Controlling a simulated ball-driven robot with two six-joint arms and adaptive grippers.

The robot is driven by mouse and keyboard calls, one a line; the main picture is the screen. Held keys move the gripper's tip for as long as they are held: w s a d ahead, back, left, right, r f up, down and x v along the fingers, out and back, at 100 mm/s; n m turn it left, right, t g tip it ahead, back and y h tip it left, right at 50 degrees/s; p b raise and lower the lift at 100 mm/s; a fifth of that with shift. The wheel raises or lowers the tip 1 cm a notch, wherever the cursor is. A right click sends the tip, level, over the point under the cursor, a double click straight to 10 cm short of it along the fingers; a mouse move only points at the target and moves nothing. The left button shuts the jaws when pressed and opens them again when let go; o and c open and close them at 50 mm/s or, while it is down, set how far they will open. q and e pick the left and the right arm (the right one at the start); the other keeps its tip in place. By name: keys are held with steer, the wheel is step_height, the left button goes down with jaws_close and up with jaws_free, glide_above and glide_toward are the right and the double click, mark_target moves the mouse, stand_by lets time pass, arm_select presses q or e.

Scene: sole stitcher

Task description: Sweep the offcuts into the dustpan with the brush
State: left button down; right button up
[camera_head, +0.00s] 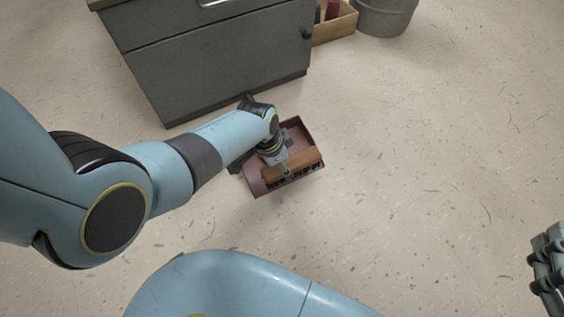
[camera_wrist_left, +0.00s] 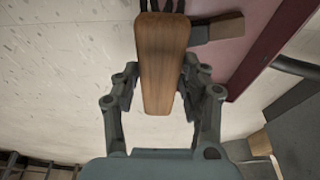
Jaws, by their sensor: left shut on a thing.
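The brush (camera_head: 292,167) has a wooden back and dark bristles. My left gripper (camera_head: 284,168) is shut on it and holds it over the maroon dustpan (camera_head: 297,128). In the left wrist view the wooden brush (camera_wrist_left: 164,70) is between the two fingers (camera_wrist_left: 160,95), and the dustpan (camera_wrist_left: 262,45) is beyond it. A small brown and grey block (camera_wrist_left: 213,30) shows beside the brush; I cannot tell whether it is an offcut. No offcuts can be told apart surely from the floor's specks. My right gripper (camera_head: 546,268) is partly in view at the right edge.
A dark grey cabinet (camera_head: 215,65) stands just behind the dustpan. A wooden box (camera_head: 335,25) and a grey bucket (camera_head: 385,14) stand at the back. The speckled floor (camera_head: 430,160) is open to the right.

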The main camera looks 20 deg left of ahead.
arm_select(q)
step_height(320, 180, up, 2)
steer(key=shift+w+p, duration=0.1)
steer(key=shift+p, duration=0.75)
steer(key=shift+r+p, duration=0.3)
steer(key=shift+r, duration=0.35)
steer(key=shift+p, duration=0.35)
arm_select(e)
steer(key=s+d+f+g+h, duration=0.1)
steer(key=s+f+g, duration=0.5)
steer(key=f, duration=0.1)
steer(key=shift+m, duration=0.4)
arm_select(q)
steer(key=shift+s+f, duration=0.1)
steer(key=shift+s, duration=0.1)
arm_select(e)
steer(key=shift+d+f, duration=0.1)
steer(key=shift+d, duration=0.05)
